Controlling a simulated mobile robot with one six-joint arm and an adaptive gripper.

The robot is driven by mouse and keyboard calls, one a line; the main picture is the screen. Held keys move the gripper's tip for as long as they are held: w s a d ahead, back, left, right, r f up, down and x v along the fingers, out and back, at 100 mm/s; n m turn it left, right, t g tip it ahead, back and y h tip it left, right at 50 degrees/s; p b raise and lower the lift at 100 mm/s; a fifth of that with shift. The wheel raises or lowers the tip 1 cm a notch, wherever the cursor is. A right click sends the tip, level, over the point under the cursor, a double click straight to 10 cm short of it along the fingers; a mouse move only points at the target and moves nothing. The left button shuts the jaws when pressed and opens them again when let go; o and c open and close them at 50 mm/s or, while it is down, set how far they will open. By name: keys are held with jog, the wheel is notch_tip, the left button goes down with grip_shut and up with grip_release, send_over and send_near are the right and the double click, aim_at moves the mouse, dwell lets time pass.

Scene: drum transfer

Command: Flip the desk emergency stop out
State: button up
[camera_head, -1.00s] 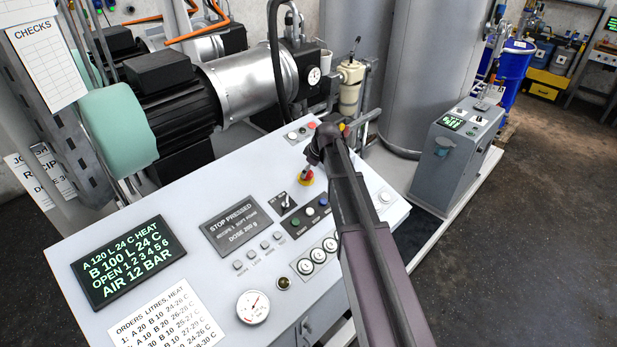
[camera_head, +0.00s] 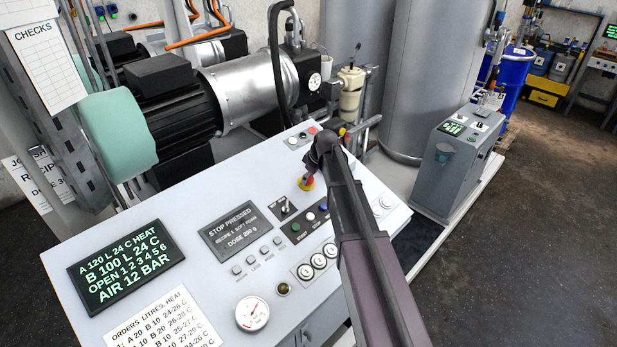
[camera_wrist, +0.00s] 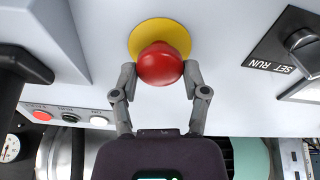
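The emergency stop (camera_head: 307,183) is a red mushroom button on a yellow disc, on the sloped pale grey control desk (camera_head: 196,215). It fills the upper middle of the wrist view, where its red head (camera_wrist: 160,65) sits between the two fingertips of my gripper (camera_wrist: 160,77). The fingers press in at its left and right sides with no clear gap. In the head view, my arm hides most of my gripper (camera_head: 309,176). A desk display (camera_head: 236,230) reads STOP PRESSED.
A SET RUN key switch (camera_wrist: 300,45) lies right of the stop in the wrist view. Small coloured buttons (camera_wrist: 70,117) lie at its left. Gauges (camera_head: 252,313), dials and a motor with pipes surround the desk.

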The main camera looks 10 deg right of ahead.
jog(key=shift+s+d+r+p, duration=0.1)
jog(key=shift+r+p, duration=0.55)
jog(key=shift+p, duration=0.05)
grip_shut()
jog(key=shift+f, duration=0.1)
jog(key=o, duration=0.8)
grip_release()
jog(key=o, duration=0.4)
jog(key=shift+o, duration=0.2)
